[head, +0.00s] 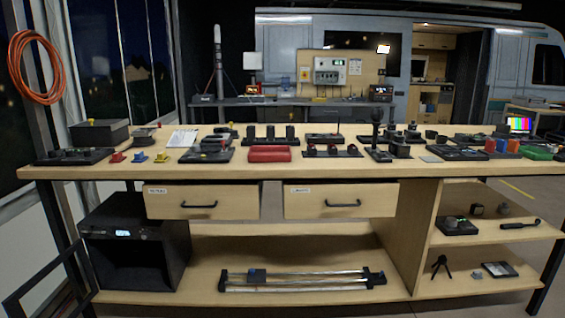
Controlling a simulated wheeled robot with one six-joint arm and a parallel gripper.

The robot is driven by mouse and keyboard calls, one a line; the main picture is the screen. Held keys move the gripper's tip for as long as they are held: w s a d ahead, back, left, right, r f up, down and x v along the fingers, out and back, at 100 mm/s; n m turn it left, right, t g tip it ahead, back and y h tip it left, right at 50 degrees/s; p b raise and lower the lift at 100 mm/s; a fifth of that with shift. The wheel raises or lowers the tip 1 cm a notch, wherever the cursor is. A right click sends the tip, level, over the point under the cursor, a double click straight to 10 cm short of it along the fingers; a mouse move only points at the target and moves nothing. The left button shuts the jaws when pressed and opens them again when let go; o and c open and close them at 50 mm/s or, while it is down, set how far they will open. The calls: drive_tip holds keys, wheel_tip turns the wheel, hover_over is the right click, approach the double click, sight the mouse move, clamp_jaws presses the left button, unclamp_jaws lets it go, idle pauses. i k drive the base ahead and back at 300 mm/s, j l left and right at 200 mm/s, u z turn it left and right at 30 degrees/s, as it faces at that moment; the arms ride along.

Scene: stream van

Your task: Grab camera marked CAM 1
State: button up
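I cannot make out a CAM 1 marking on anything in the head view. Many small dark devices stand along the wooden workbench (300,173), too small to identify surely. An upright black device (376,130) stands right of centre on the bench top. A black tray with blocky dark items (73,156) lies at the left end. A dark tray with several upright blocks (271,138) is near the middle. A small black device (454,226) sits on the right side shelf. My gripper is not in view.
A black cabinet (132,238) and a metal slider rail (302,279) occupy the bottom level. A red box (269,154) lies on top. Floor space at the front is barely visible.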

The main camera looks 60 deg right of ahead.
sight(398, 147)
drive_tip(key=z, duration=2.7)
